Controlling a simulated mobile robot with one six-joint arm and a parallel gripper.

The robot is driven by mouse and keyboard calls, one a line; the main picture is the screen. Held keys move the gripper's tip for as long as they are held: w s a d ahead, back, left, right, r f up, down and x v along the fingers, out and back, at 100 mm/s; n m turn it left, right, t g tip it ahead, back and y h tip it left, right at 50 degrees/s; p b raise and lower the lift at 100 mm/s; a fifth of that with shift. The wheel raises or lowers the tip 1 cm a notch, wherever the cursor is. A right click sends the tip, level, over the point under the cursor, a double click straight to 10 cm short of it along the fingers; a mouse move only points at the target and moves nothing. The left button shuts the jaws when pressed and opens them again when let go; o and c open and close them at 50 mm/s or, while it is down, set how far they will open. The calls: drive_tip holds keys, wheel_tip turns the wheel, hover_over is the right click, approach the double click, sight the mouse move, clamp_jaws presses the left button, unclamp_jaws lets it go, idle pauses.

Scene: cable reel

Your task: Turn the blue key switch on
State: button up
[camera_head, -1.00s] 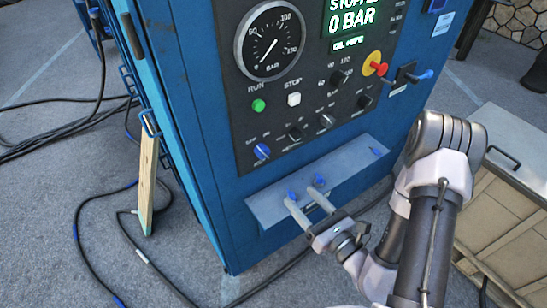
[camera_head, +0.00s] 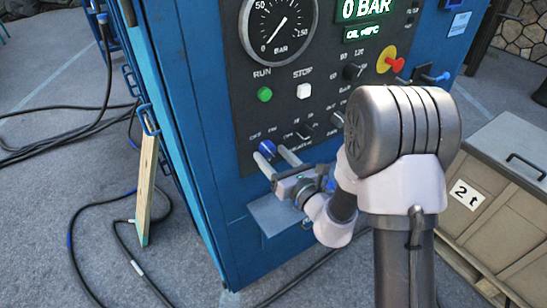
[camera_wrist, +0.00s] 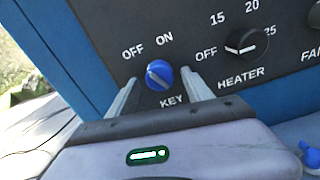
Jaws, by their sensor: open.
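The blue key switch (camera_head: 267,147) is a small round knob low on the left of the dark control panel. In the wrist view the blue key switch (camera_wrist: 159,75) sits under the words OFF and ON, with KEY printed below. Its pale pointer mark leans to the upper left, on the OFF side. My gripper (camera_head: 276,154) is open in front of the panel. In the wrist view my gripper's fingers (camera_wrist: 160,90) stand on either side of the knob. I cannot tell whether they touch it.
The HEATER knob (camera_wrist: 241,43) is close to the right of the key switch. A green RUN button (camera_head: 265,94) and a white STOP button (camera_head: 304,91) are above. A grey ledge (camera_head: 272,217) juts out below. A crate (camera_head: 500,190) stands at the right.

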clamp_jaws()
idle(0.3)
drive_tip(key=m+p, duration=0.5)
drive_tip(key=m, duration=0.1)
drive_tip(key=m+p, duration=0.5)
drive_tip(key=p, duration=0.1)
drive_tip(key=shift+s+a+r+m, duration=0.1)
drive_tip(key=shift+r+m, duration=0.05)
drive_tip(key=shift+m, duration=0.25)
idle(0.5)
